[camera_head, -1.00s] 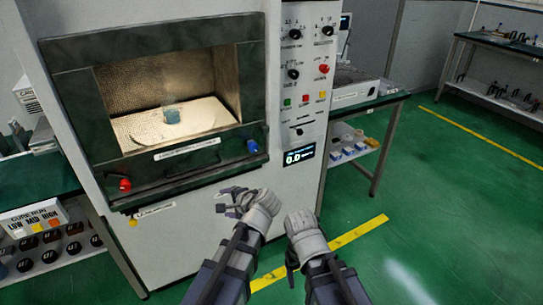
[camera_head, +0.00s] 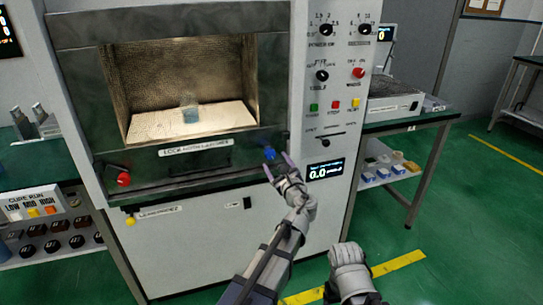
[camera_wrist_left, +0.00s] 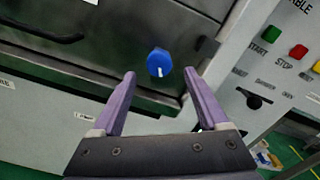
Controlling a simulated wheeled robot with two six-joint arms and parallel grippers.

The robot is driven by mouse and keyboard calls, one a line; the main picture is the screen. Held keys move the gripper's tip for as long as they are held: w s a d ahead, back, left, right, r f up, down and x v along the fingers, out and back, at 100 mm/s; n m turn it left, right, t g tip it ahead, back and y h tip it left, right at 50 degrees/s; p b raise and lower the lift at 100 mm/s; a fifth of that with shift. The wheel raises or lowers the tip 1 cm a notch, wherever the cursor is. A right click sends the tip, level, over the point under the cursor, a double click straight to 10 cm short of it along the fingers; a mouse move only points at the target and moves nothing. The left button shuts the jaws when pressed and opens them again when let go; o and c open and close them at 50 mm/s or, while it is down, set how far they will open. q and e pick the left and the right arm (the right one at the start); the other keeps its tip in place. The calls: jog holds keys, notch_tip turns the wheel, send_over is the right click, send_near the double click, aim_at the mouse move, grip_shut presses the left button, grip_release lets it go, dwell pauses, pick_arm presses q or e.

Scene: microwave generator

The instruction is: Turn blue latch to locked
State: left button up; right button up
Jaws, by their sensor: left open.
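The blue latch (camera_head: 269,153) is a round knob at the lower right of the microwave door frame. In the left wrist view the blue latch (camera_wrist_left: 158,62) shows a white mark near its lower edge. My left gripper (camera_head: 276,165) is open at the latch. In the left wrist view the two purple fingers of my left gripper (camera_wrist_left: 158,82) point at the latch, which lies just beyond and between their tips, with no contact visible. My right gripper (camera_head: 347,258) is low in front of the machine, seen from behind; its fingers are hidden.
A red knob (camera_head: 123,179) sits at the door's lower left. A dark handle bar (camera_head: 195,180) runs below the door window. The control panel (camera_head: 335,75) with knobs and buttons stands right of the door. Green floor (camera_head: 455,230) is clear at right.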

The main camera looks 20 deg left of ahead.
aim_at(271, 156)
pick_arm(q)
jog(key=x, duration=0.6)
jog(key=shift+a, duration=0.1)
grip_shut()
dwell(0.4)
